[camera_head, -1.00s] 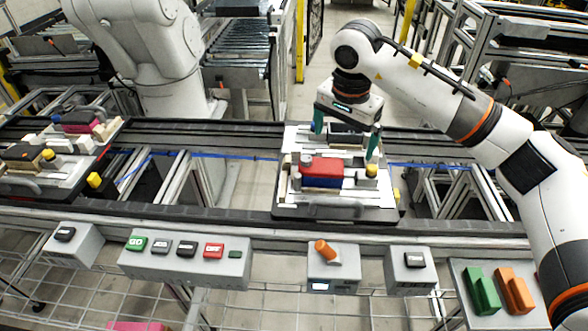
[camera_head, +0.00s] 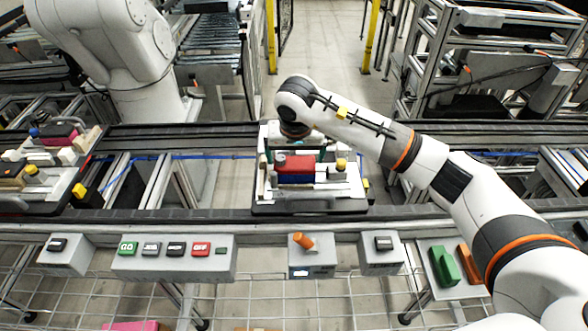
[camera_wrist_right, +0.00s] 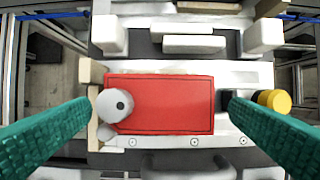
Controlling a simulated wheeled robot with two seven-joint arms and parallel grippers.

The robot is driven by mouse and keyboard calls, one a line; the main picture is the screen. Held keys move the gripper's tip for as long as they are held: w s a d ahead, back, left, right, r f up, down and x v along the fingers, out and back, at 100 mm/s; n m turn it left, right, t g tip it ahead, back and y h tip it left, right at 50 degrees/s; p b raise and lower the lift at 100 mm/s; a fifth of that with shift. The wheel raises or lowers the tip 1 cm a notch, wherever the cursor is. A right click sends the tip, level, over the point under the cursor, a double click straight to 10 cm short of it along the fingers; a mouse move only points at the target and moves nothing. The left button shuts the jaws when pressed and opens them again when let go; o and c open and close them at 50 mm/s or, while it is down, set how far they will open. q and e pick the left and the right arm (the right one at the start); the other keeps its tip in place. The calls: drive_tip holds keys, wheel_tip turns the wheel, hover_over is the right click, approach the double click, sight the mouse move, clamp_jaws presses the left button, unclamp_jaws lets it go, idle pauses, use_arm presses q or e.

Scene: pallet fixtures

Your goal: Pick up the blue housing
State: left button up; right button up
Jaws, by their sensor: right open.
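The blue housing (camera_head: 295,179) sits in the fixture of the middle pallet (camera_head: 312,208), showing as a blue band under a red top (camera_head: 300,163). The right wrist view shows the red top (camera_wrist_right: 170,105) from above, with a round grey clamp (camera_wrist_right: 116,105) over its left end; the blue sides are hidden there. My right gripper (camera_head: 300,152) is over the back of the pallet at the housing. Its green fingers are open (camera_wrist_right: 158,98), one on either side of the red top and apart from it. My left gripper is not in view.
A yellow knob (camera_wrist_right: 274,101) stands at the right of the fixture. White blocks (camera_wrist_right: 194,44) lie behind the housing. Another loaded pallet (camera_head: 40,190) is at the left. Button boxes (camera_head: 175,250) line the front, with an orange switch (camera_head: 304,241) in the middle.

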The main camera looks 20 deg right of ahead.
sight(295, 163)
drive_tip(key=shift+p+x, duration=0.45)
drive_tip(key=shift+x, duration=1.3)
drive_tip(key=shift+s+a, duration=0.1)
drive_tip(key=shift+s, duration=0.05)
drive_tip(key=c, duration=1.1)
